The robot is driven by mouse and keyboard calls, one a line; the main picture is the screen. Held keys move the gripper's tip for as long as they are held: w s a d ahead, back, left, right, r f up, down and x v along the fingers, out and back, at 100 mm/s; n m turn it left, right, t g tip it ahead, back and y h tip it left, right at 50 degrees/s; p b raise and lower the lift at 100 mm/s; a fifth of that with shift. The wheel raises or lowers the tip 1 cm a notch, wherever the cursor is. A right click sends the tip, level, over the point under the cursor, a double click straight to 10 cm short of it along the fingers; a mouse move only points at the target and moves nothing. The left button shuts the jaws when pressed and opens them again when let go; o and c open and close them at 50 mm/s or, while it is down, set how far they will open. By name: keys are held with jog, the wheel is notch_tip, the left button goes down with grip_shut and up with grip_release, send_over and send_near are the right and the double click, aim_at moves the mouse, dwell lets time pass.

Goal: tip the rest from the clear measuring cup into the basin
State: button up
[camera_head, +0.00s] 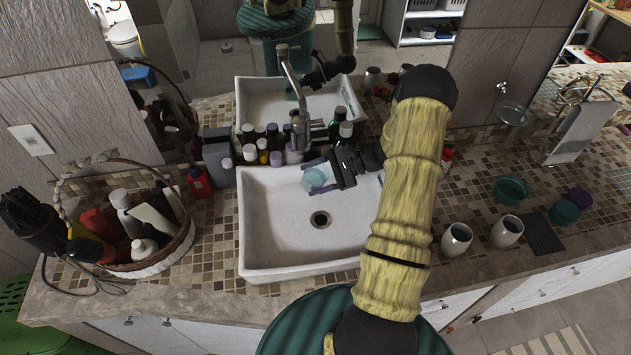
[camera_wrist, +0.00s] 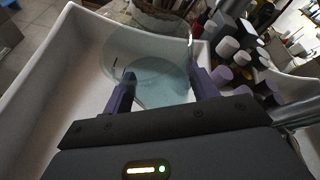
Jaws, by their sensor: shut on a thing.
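The clear measuring cup (camera_head: 315,178) is held over the back part of the white basin (camera_head: 290,255). It also shows in the wrist view (camera_wrist: 150,50), with pale blue contents (camera_wrist: 162,82) inside it. My gripper (camera_head: 318,170) is shut on the cup, with one purple finger on each side of it in the wrist view (camera_wrist: 160,92). The cup looks tilted, but I cannot tell exactly how far. The basin's drain (camera_head: 320,218) is visible and the basin floor looks bare.
Several bottles (camera_head: 275,145) crowd behind the basin beside the tap (camera_head: 292,85). A wicker basket (camera_head: 140,262) of bottles stands at the left. Two metallic cups (camera_head: 457,239), teal bowls (camera_head: 510,189) and a dark ribbed mat (camera_head: 541,233) are on the right counter.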

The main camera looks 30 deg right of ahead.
jog(key=shift+w+f+n+t+b, duration=0.1)
jog(key=shift+w+n+t+b, duration=0.1)
jog(key=shift+n+t+b, duration=0.7)
jog(key=shift+w+f+n+t+b, duration=0.15)
jog(key=shift+n+b, duration=0.35)
jog(key=shift+b, duration=0.75)
jog(key=shift+f+n+t+y+b, duration=0.25)
jog(key=shift+n+t+y+b, duration=0.25)
jog(key=shift+n+b, duration=0.75)
jog(key=shift+s+f+n+t+b, duration=0.15)
jog(key=shift+f+n+t+b, duration=0.5)
jog(key=shift+b, duration=1.25)
jog(key=shift+s+n+y+b, duration=0.15)
jog(key=shift+n+y+b, duration=0.4)
jog(key=shift+b, duration=0.8)
jog(key=shift+s+f+n+b, duration=0.2)
jog(key=shift+n+b, duration=0.35)
jog(key=shift+b, duration=0.45)
jog(key=shift+s+f+n+b, duration=0.15)
jog(key=shift+n+b, duration=0.35)
jog(key=shift+b, duration=0.5)
jog(key=shift+r+n+t+y+b, duration=0.1)
jog(key=shift+n+t+y+b, duration=0.25)
jog(key=shift+b, duration=0.15)
